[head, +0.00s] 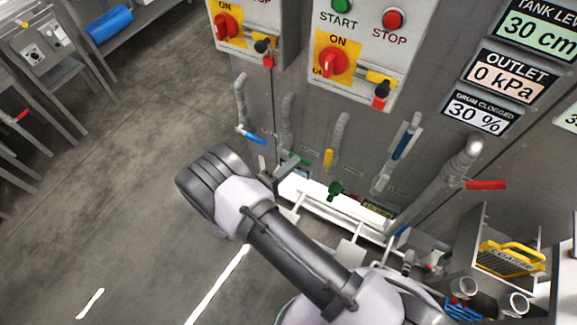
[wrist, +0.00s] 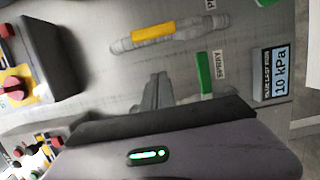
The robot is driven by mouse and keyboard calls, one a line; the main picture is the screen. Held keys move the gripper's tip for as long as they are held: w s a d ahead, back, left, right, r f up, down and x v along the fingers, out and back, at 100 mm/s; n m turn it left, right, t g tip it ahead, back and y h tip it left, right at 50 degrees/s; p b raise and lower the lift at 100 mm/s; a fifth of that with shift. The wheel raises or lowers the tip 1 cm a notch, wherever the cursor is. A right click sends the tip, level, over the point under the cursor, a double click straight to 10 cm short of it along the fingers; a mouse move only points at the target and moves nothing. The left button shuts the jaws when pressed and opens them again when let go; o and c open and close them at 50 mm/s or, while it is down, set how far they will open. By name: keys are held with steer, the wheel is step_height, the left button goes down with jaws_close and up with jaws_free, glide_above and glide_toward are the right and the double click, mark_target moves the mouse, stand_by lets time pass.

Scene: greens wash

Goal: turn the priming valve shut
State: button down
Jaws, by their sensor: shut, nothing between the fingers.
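A yellow-handled valve (head: 328,158) sits on a grey vertical pipe on the panel, below the switch boxes. In the wrist view its yellow handle (wrist: 153,32) lies along the pipe, and a cut-off label starting with "P" is beside it; I cannot read which valve is named priming. My gripper (head: 290,163) is shut and empty, close to the panel, left of the yellow handle and apart from it. In the wrist view the closed fingers (wrist: 156,90) point toward the panel, below the yellow handle in the picture. A green handle (wrist: 205,72) labelled "SPRAY" is to their right.
Blue handles (head: 250,134) and (head: 402,145) flank the pipes, and a red handle (head: 487,184) sticks out at right. Switch boxes (head: 365,50) protrude above. A gauge display (wrist: 281,72) reads 10 kPa. Open floor (head: 120,190) lies to the left.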

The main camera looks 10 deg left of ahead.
mark_target(327, 162)
steer(key=w+d, duration=0.2)
steer(key=d, duration=0.4)
steer(key=shift+w+d, duration=0.3)
steer(key=shift+w, duration=0.1)
steer(key=shift+a+b, duration=0.1)
steer(key=shift+b, duration=0.25)
